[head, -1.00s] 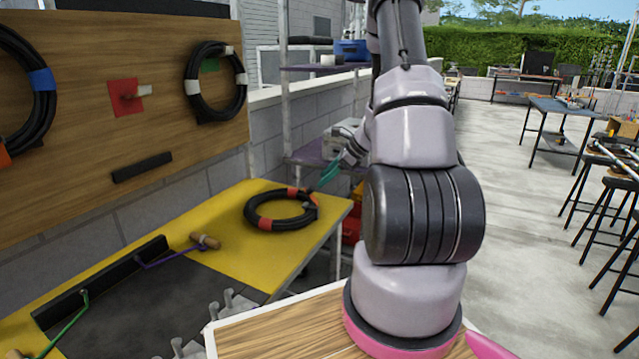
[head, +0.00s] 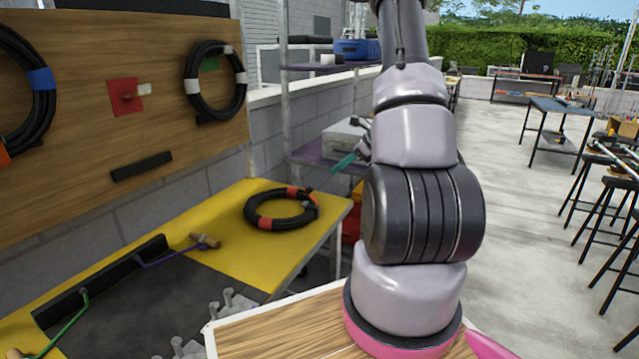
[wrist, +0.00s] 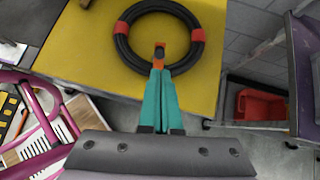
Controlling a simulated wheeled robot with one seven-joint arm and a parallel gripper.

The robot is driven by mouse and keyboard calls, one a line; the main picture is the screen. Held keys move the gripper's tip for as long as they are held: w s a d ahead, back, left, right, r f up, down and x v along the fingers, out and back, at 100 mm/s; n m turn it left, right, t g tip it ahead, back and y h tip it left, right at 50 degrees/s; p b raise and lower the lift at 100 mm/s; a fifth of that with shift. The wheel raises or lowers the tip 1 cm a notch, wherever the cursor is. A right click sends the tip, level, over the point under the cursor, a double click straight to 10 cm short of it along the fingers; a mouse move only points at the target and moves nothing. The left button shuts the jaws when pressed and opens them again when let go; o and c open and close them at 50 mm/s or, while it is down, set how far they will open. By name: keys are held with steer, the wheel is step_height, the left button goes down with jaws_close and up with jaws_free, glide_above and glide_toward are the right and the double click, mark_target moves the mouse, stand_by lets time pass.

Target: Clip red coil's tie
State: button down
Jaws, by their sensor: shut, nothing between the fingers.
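The red coil (head: 252,211) is a black cable ring with red bands, lying flat near the right end of the yellow table top (head: 225,262). It also shows in the wrist view (wrist: 121,48). A small upright black and orange tab, perhaps the tie's end (wrist: 159,50), stands at the coil's near edge in the wrist view. My gripper (head: 336,168) has teal fingers, shut with nothing between them, up and to the right of the coil in the head view. In the wrist view, the fingertips (wrist: 158,68) line up just below the tab; contact cannot be told.
A wooden board (head: 85,100) at the left carries a coil with white bands (head: 188,70) and one with a blue band (head: 42,80). Purple and green hooked rods lie on the table. A shelf rack (head: 285,100) stands behind; a red bin (wrist: 262,104) sits right of the table.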

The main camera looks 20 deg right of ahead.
mark_target(311, 186)
steer(key=x, duration=0.8)
steer(key=shift+w+a+f, duration=0.1)
steer(key=shift+w+f, duration=0.05)
steer(key=shift+f, duration=0.05)
steer(key=shift+a, duration=0.1)
steer(key=shift+w+a+r+g+h, duration=0.1)
steer(key=shift+w+a+g+h, duration=0.3)
steer(key=shift+h, duration=0.1)
steer(key=w+a+g+h, duration=0.1)
steer(key=a+g+h, duration=0.1)
steer(key=h, duration=0.1)
steer(key=shift+w+f+g, duration=0.4)
steer(key=shift+w+f, duration=0.1)
steer(key=shift+w+a+f, duration=0.65)
steer(key=shift+a+f, duration=0.1)
steer(key=shift+a, duration=0.05)
steer(key=shift+a, duration=0.1)
